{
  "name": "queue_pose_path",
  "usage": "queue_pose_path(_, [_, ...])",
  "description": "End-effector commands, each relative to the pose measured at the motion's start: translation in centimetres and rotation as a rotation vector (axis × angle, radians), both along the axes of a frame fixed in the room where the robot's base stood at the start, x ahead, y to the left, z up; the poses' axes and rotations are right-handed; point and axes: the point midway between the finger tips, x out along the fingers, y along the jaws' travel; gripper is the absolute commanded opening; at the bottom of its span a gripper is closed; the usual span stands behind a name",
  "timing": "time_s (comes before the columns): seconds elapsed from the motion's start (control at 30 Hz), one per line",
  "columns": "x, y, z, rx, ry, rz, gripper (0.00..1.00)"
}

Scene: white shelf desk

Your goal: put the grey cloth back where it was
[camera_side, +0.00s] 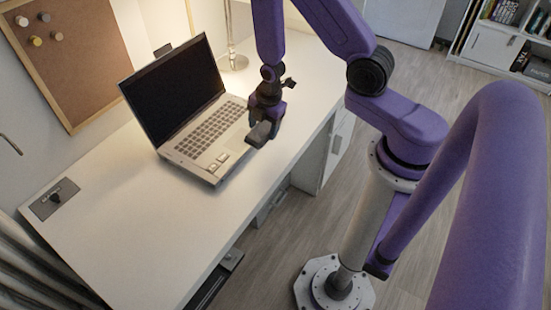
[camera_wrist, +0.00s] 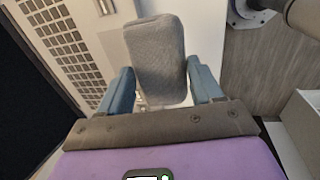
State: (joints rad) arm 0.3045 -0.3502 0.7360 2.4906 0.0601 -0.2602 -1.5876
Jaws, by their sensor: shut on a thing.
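The grey cloth (camera_wrist: 158,52) is a folded, rounded pad. It sits between the two blue-grey fingers of my gripper (camera_wrist: 160,78) in the wrist view and sticks out past their tips. In the side view, the cloth (camera_side: 260,134) is a small dark grey piece at the tips of my gripper (camera_side: 267,119). My gripper is shut on it by the right front corner of the open laptop (camera_side: 205,135). Whether the cloth touches the laptop or desk cannot be told. The fingers hide part of it.
The white desk (camera_side: 130,235) is clear in front of and left of the laptop, except for a dark panel (camera_side: 55,199) at the far left. A lamp stand (camera_side: 232,60) is behind the laptop. A cork board (camera_side: 70,60) hangs on the wall. The desk's front edge is close to my gripper.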

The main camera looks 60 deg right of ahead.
Motion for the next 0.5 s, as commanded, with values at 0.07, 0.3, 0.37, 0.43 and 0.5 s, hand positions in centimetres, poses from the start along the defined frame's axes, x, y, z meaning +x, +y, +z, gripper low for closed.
queue_pose_path(0.07, [-1.5,-0.1,0.3,0.001,0.065,-0.001,0.37])
queue_pose_path(0.3, [-3.9,-0.2,0.5,0.003,0.169,-0.004,0.37])
queue_pose_path(0.37, [-4.1,-0.2,0.2,0.003,0.177,-0.004,0.37])
queue_pose_path(0.43, [-4.1,-0.2,-0.5,0.002,0.180,-0.005,0.37])
queue_pose_path(0.5, [-4.2,-0.2,-1.4,0.002,0.180,-0.005,0.37])
